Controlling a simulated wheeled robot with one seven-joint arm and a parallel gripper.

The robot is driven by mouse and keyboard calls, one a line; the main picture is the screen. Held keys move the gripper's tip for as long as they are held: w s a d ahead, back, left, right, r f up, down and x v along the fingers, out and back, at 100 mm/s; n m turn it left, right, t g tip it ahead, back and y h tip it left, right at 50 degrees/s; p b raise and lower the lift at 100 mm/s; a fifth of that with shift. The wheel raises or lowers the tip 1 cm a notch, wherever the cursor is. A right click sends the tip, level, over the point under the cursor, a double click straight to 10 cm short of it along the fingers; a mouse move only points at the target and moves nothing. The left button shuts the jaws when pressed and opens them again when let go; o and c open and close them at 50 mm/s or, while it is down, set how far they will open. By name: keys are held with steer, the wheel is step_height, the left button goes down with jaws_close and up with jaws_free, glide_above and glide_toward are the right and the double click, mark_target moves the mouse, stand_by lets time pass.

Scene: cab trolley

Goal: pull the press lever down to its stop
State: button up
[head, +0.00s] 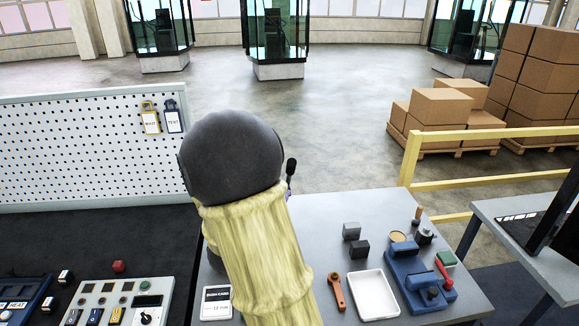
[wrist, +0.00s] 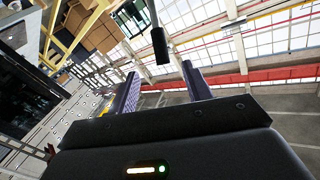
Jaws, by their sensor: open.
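A black grip on a thin rod (head: 291,167), seemingly the press lever, stands up just right of my arm in the head view. The press body is not visible there; my arm covers the area beside and below the grip. In the wrist view the black grip (wrist: 160,46) appears beyond my gripper (wrist: 158,82), in line with the gap between the fingers. The two purple fingers are wide apart with nothing between them. I cannot tell how far the grip is from the fingertips. In the head view the fingers are mostly hidden by my arm.
The grey table holds a white tray (head: 373,295), an orange wrench-like tool (head: 337,291), dark blocks (head: 358,248) and a blue fixture with a red handle (head: 408,272). A control box (head: 120,302) lies left. A yellow rail (head: 480,186) stands behind the right side.

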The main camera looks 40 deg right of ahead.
steer(key=p+x, duration=0.5)
steer(key=x, duration=0.9)
steer(key=shift+p, duration=0.35)
steer(key=shift+c, duration=0.3)
